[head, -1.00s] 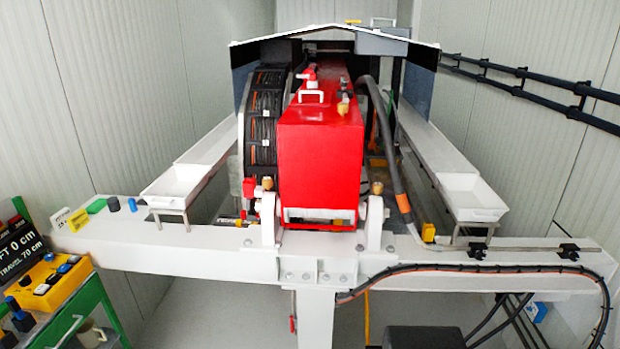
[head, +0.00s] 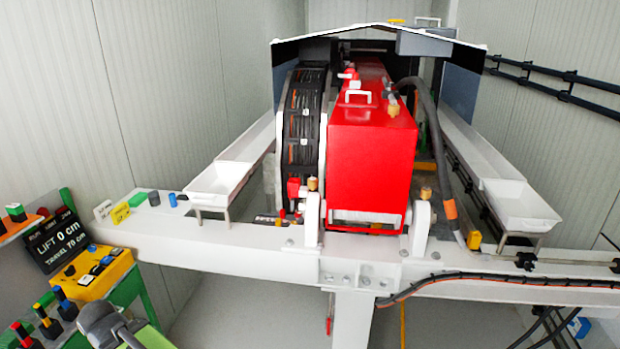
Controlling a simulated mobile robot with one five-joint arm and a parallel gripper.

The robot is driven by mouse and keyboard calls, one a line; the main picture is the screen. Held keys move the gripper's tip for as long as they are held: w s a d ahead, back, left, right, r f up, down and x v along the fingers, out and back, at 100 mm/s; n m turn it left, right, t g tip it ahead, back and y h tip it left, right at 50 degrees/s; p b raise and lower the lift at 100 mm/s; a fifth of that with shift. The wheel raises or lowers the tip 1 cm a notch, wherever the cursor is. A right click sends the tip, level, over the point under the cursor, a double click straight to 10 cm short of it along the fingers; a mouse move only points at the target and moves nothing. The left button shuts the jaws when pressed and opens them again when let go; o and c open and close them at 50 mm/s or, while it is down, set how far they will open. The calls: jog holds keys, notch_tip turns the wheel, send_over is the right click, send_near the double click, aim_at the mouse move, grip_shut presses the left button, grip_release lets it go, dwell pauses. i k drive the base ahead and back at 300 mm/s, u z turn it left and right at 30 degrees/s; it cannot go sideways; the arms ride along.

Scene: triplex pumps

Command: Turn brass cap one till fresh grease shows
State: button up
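Brass caps show on the red pump assembly. One brass cap (head: 313,184) stands upright on the left white bracket, beside the front of the red housing (head: 370,160). A second brass cap (head: 426,193) stands on the right bracket. A third brass fitting (head: 393,109) sits high on the housing's front right. No number is readable on them, so I cannot tell which is cap one. No grease can be made out at this distance. The fingers of my gripper are not in view. A grey rounded part at the bottom left may be my arm; nothing touches the caps.
A white beam (head: 230,245) crosses in front of the pump. A black sign (head: 58,232) reads lift 0 cm, travel 70 cm, above a yellow control box (head: 92,273). White trays (head: 222,182) flank the machine.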

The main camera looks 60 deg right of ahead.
aim_at(313, 182)
jog(key=u, duration=0.05)
jog(key=i, duration=0.95)
jog(key=z, duration=0.05)
